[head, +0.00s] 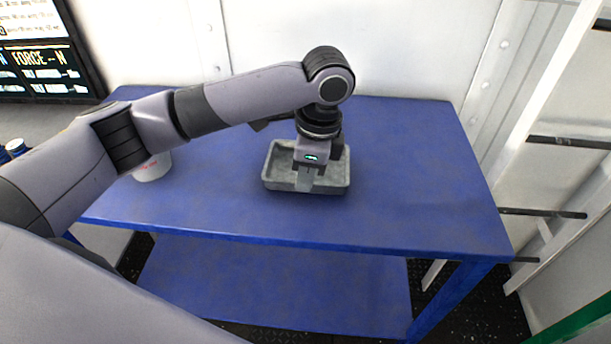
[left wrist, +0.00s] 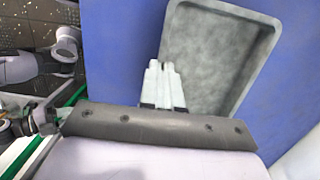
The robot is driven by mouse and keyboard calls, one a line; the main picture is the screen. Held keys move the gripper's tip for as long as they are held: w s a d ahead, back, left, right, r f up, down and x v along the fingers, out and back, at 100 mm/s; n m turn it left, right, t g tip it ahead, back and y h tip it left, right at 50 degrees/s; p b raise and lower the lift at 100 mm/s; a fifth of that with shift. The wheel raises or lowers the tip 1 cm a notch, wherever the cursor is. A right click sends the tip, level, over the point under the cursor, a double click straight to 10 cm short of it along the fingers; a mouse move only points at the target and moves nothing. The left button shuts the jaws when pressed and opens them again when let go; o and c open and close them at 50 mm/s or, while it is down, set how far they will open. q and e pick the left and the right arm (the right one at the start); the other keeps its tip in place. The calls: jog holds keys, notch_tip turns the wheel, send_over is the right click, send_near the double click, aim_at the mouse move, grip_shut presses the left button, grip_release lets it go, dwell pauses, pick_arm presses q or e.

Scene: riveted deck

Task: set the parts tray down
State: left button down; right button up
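The parts tray (head: 338,184) is a grey, shallow, speckled tray with rounded corners at the middle of the blue table (head: 420,200). It looks empty. It appears to be on the table top or very close above it; I cannot tell which. My left gripper (head: 305,182) points down at the tray's near wall. In the left wrist view, the fingers (left wrist: 164,84) are close together with the wall of the tray (left wrist: 256,62) running between them, so they look shut on it. The wrist hides part of the tray's inside. My right gripper is not identifiable in either view.
The table is clear right of the tray. A white wall (head: 400,45) closes the back. A white rack (head: 560,100) stands right, a screen (head: 45,50) at left.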

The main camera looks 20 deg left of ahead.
pick_arm(q)
jog(key=shift+f, duration=0.15)
jog(key=c, duration=1.4)
grip_release()
jog(key=shift+o, duration=0.2)
notch_tip(320, 180, up, 12)
jog(key=d+p, duration=0.1)
jog(key=p, duration=0.1)
jog(key=shift+w+d, duration=0.2)
jog(key=shift+d, duration=0.2)
